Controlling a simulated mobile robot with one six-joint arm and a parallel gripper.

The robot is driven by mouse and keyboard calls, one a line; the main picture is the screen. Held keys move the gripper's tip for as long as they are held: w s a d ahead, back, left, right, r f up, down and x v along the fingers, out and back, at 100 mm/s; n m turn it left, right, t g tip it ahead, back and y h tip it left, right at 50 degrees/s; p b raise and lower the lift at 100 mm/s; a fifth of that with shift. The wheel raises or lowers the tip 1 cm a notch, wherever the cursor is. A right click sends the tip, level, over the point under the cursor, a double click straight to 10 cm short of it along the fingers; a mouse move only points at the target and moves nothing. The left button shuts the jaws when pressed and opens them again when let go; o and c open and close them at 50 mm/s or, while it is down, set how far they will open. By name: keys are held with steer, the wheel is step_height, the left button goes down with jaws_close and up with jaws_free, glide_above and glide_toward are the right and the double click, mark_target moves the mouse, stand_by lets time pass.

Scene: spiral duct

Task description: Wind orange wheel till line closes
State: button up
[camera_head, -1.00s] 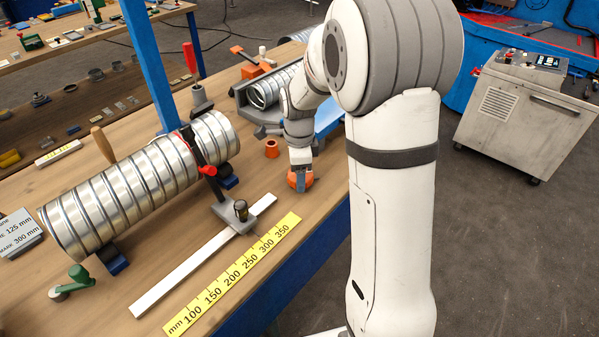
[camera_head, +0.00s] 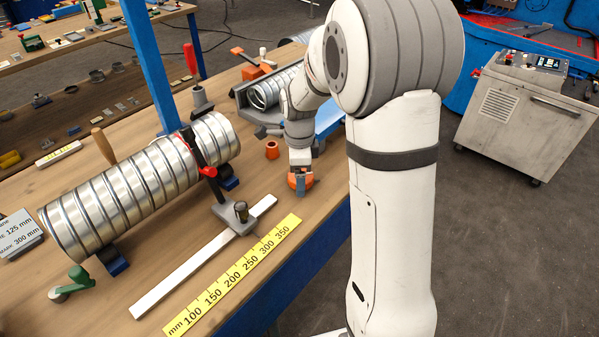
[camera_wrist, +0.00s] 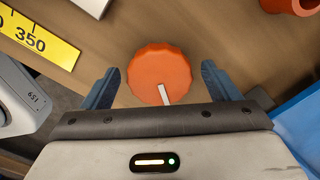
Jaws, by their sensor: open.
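The orange wheel (camera_wrist: 158,72) has a scalloped rim and a white pointer mark directed toward my palm in the wrist view. My gripper (camera_wrist: 161,68) is open, its two blue fingers on either side of the wheel with a visible gap at each side. In the head view my gripper (camera_head: 300,182) is low over the wheel near the table's right edge and hides most of it. The silver spiral duct (camera_head: 130,190) lies on supports at left. A black upright with red parts (camera_head: 207,171) stands against its right end. I cannot make out a line closing.
A yellow ruler (camera_head: 235,280) and a white strip (camera_head: 180,275) lie in front of the duct. A small orange ring (camera_head: 272,150) stands behind my gripper. A second duct piece (camera_head: 264,94) rests in a grey cradle. A green-handled tool (camera_head: 76,282) is at lower left.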

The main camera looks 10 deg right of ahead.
steer(key=shift+r, duration=0.1)
step_height(320, 180, up, 8)
steer(key=shift+f, duration=0.2)
stand_by(0.3)
steer(key=shift+s, duration=0.1)
steer(key=shift+s+r+n, duration=0.25)
steer(key=shift+s+n, duration=0.05)
steer(key=shift+n, duration=0.1)
steer(key=s+r+n+t, duration=0.2)
steer(key=s+n, duration=1.7)
steer(key=s, duration=0.2)
steer(key=shift+d+t, duration=0.3)
steer(key=shift+d, duration=0.05)
steer(key=shift+r, duration=0.1)
